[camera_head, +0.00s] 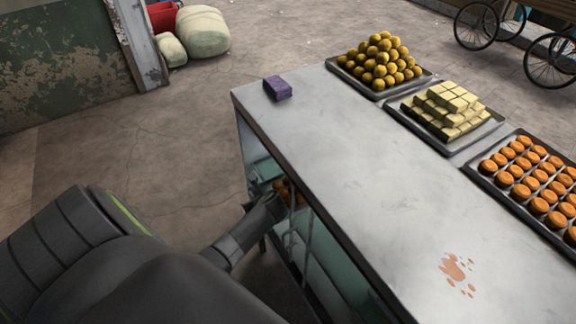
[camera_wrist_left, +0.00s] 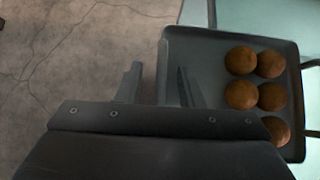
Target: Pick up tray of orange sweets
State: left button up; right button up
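A dark tray (camera_wrist_left: 203,62) holding several round orange-brown sweets (camera_wrist_left: 241,95) is at the right in the left wrist view. In the head view, orange sweets (camera_head: 284,189) show inside the lower part of the counter, partly hidden by the counter and my arm; their tray is hard to make out there. My left gripper (camera_wrist_left: 160,86) is open, its two fingers apart, with the tray's left edge between them in the picture. I cannot tell whether they touch. In the head view my left gripper (camera_head: 268,207) is beside the counter's open side. My right gripper is not in view.
On the grey countertop (camera_head: 370,190) are a purple box (camera_head: 277,88), a pile of yellow balls (camera_head: 380,62), stacked pale blocks (camera_head: 447,105) and another tray (camera_head: 482,180) of orange sweets. Counter supports stand near my left gripper. The floor (camera_head: 150,150) at left is clear.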

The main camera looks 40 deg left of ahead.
pick_arm(q)
jog(key=shift+x, duration=0.85)
jog(key=shift+c, duration=0.4)
grip_shut()
jog(key=shift+r, duration=0.1)
